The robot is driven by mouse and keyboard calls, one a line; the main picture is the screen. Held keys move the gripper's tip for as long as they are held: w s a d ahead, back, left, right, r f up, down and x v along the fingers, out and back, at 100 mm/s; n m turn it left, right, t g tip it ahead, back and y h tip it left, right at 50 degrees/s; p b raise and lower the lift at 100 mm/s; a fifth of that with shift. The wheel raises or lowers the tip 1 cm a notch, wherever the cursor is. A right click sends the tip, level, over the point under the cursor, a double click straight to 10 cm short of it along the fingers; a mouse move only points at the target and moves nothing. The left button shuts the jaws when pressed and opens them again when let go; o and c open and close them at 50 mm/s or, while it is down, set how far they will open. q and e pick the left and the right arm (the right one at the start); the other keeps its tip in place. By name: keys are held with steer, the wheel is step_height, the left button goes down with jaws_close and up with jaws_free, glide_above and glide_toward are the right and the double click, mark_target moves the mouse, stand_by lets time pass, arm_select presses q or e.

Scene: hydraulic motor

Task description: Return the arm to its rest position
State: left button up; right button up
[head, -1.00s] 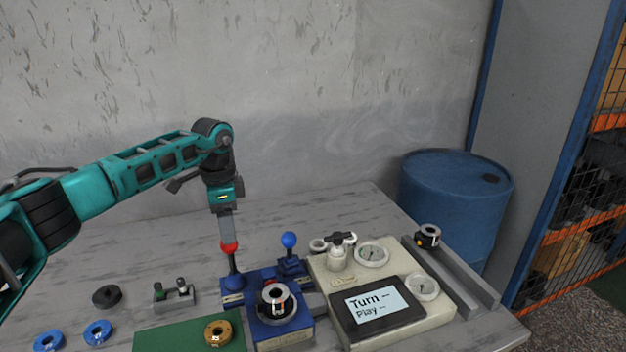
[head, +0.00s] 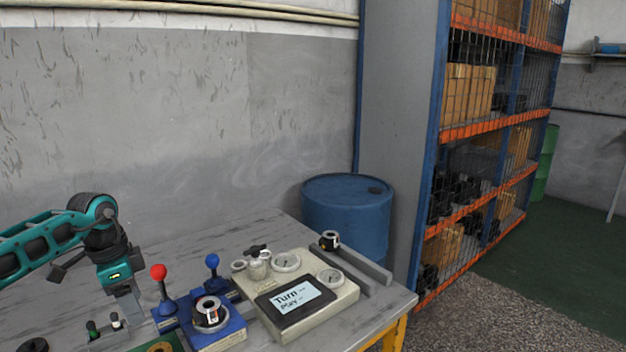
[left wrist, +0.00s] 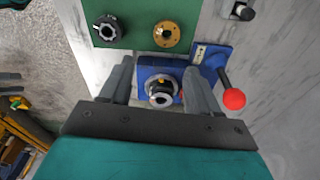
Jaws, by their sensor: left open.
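My left arm comes in from the left in the head view. Its gripper (head: 130,304) points down, apart from and to the left of the red-knobbed lever (head: 159,273), which stands nearly upright. In the left wrist view the fingers (left wrist: 160,68) are spread with nothing held. The blue block with a dark and silver round part (left wrist: 161,98) shows beyond them, and the red knob (left wrist: 233,99) is outside the right finger. My right gripper is not in view.
A blue-knobbed lever (head: 212,262) and a cream panel with gauges and a screen (head: 345,293) stand on the grey table (head: 240,228). A blue barrel (head: 347,215) is behind the table's right end. Caged shelving (head: 480,150) stands at right.

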arm_select(q)
steer(key=w+d+f+m+t+h, duration=0.1)
steer(key=d+f+m+h, duration=0.2)
steer(key=d, duration=0.7)
steer(key=d+f+m+t+h, duration=0.15)
steer(key=d+h, duration=0.25)
steer(key=d, duration=0.6)
steer(key=s+d+r+n+t+h, duration=0.25)
steer(key=d+r+t+h, duration=0.45)
steer(key=d+r+t, duration=0.4)
steer(key=s+a+f+n+t+y, duration=0.1)
steer(key=s+a+f+n+y, duration=0.25)
steer(key=a+n+y, duration=0.3)
steer(key=s+a+f+n+y, duration=0.35)
steer(key=a+n+y, duration=0.2)
steer(key=y, duration=0.25)
steer(key=s+a+f+g, duration=0.2)
steer(key=s+f+g, duration=0.4)
steer(key=s, duration=0.5)
steer(key=s+a+f+g, duration=0.2)
steer(key=s+f+g, duration=0.35)
steer(key=s, duration=0.55)
steer(key=w+d+f+m+t+h, duration=0.1)
steer(key=w+d+f+t, duration=0.2)
steer(key=w+f+t, duration=0.4)
steer(key=shift+w+f, duration=0.15)
steer(key=shift+f, duration=0.75)
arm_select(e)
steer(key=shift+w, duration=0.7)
